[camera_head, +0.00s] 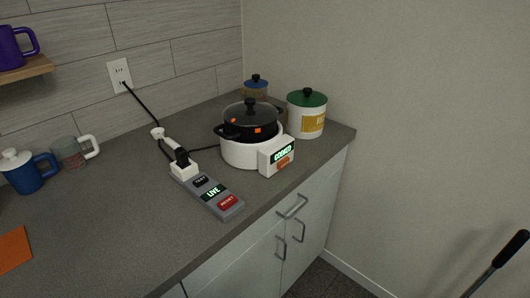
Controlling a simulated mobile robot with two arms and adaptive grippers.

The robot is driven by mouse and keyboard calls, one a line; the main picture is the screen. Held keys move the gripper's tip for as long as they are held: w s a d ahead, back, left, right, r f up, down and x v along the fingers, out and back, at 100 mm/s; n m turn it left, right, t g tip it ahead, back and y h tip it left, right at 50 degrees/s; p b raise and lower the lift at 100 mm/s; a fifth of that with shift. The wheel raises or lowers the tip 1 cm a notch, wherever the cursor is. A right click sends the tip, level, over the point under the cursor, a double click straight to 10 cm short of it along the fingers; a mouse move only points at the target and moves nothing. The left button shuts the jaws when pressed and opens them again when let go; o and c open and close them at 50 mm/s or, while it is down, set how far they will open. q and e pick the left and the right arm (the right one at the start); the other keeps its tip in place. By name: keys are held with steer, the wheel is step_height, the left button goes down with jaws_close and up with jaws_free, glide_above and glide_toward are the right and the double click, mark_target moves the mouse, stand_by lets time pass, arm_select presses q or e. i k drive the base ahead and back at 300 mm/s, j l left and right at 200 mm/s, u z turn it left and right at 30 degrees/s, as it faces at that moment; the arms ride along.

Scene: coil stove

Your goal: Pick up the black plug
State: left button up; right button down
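The black plug (182,157) is small and sits upright at the far end of the grey power strip (222,204), on top of a white block (184,172). I cannot tell how deep it sits. A black cord runs behind it towards the stove. The strip shows a lit green "LIVE" label and a red button. The white coil stove (240,153) stands to the right, with a black lidded pot (249,121) on it and a lit "COOKED" display. Neither of my grippers is in view.
A wall outlet (119,74) has a black cord leading down to a white connector (158,132). A green-lidded canister (307,115) stands beyond the stove. A blue pot (28,174) and glass mug (73,151) stand left.

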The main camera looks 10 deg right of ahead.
mark_target(183, 161)
steer(key=i+l+u, duration=0.2)
steer(key=l, duration=0.15)
steer(key=l+u, duration=0.15)
steer(key=l, duration=0.2)
steer(key=i+l+u, duration=0.2)
steer(key=l, duration=0.15)
steer(key=l+u, duration=0.15)
steer(key=l, duration=0.25)
